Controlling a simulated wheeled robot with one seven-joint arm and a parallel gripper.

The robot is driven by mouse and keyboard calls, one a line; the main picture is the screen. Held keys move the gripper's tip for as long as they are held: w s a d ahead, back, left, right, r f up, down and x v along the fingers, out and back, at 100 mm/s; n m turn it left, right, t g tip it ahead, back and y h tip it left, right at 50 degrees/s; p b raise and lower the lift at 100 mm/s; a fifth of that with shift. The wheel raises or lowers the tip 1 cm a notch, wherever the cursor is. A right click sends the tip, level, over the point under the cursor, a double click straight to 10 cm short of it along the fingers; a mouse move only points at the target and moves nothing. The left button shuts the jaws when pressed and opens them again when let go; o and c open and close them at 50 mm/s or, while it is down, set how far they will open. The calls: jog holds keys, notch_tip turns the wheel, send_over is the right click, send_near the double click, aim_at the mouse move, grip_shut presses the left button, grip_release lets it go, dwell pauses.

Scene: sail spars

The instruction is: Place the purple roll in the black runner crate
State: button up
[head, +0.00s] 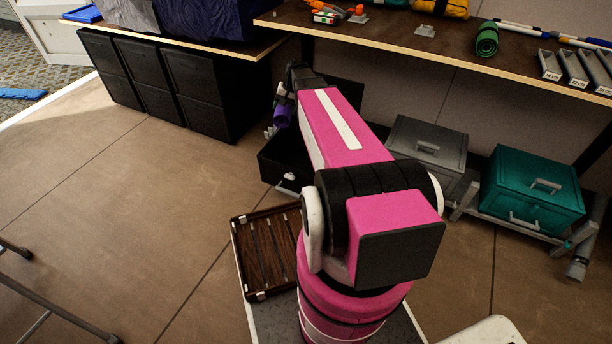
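The purple roll (283,116) hangs upright or slightly tilted at the far end of my arm, over the back left of the black runner crate in the picture. My gripper (277,123) is mostly hidden behind my pink arm; only small grey parts show beside the roll. It appears shut on the roll. My arm also hides the right part of the crate and much of its inside.
A grey crate (428,150) and a teal crate (532,190), both lidded, stand to the right. Black drawers (190,95) stand at left. A brown slatted tray (265,250) is near my base. The bench (400,38) overhangs the crates.

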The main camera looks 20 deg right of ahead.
jog(key=d+f+m, duration=0.1)
jog(key=d+f, duration=0.1)
jog(key=f, duration=1.1)
jog(key=w+d+f+m, duration=0.1)
jog(key=d+f+m, duration=0.1)
jog(key=f, duration=1.2)
jog(key=d+f+m+t+h, duration=0.1)
jog(key=d+f, duration=0.2)
jog(key=f, duration=1)
jog(key=shift+w+d+f+m, duration=0.3)
jog(key=shift+w, duration=0.05)
jog(key=shift+f, duration=0.1)
jog(key=o, duration=1.1)
jog(key=shift+f, duration=0.1)
jog(key=v, duration=1.2)
jog(key=s+a+r+n+h, duration=0.1)
jog(key=s+a+r+n, duration=0.2)
jog(key=s+a+r, duration=0.2)
jog(key=s+a+r+n+g, duration=0.1)
jog(key=s+a+r+n, duration=0.2)
jog(key=r, duration=1.1)
jog(key=s+a+r+n+g+h, duration=0.1)
jog(key=s+a+r+n, duration=0.2)
jog(key=s+a+r, duration=0.6)
jog(key=shift+s+r+h, duration=0.1)
jog(key=shift+s+h, duration=0.05)
jog(key=shift+s, duration=1.05)
jog(key=shift+s+r+h, duration=0.15)
jog(key=shift+s, duration=1.05)
